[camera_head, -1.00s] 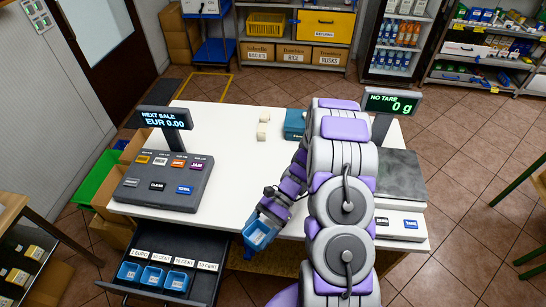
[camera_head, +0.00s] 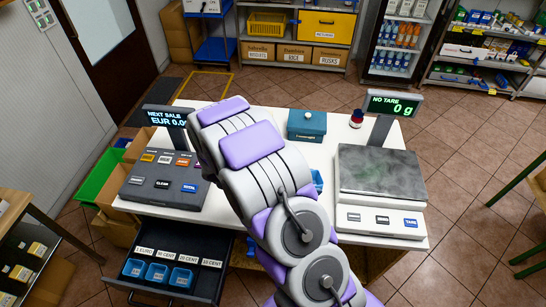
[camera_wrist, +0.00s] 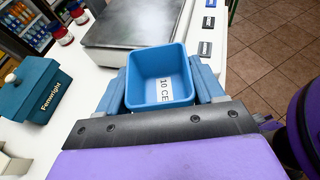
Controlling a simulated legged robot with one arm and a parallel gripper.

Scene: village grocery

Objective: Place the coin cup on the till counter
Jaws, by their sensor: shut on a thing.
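The coin cup (camera_wrist: 163,75) is a small blue open box with a "10 CE..." label inside, its end hidden. In the wrist view my gripper (camera_wrist: 158,84) is shut on it, one finger on each side. In the head view a sliver of the cup (camera_head: 317,181) shows beside my arm, which hides the gripper. The white till counter (camera_head: 350,148) lies around and below it. The cup is near the scale's left side; I cannot tell whether it touches the counter.
The scale (camera_head: 380,172) stands right of the cup, the till keypad (camera_head: 165,182) at left. A teal Fenwright box (camera_head: 307,124) and a red-capped jar (camera_head: 356,118) stand at the back. The open drawer (camera_head: 205,282) holds three blue cups. White counter shows between box and scale.

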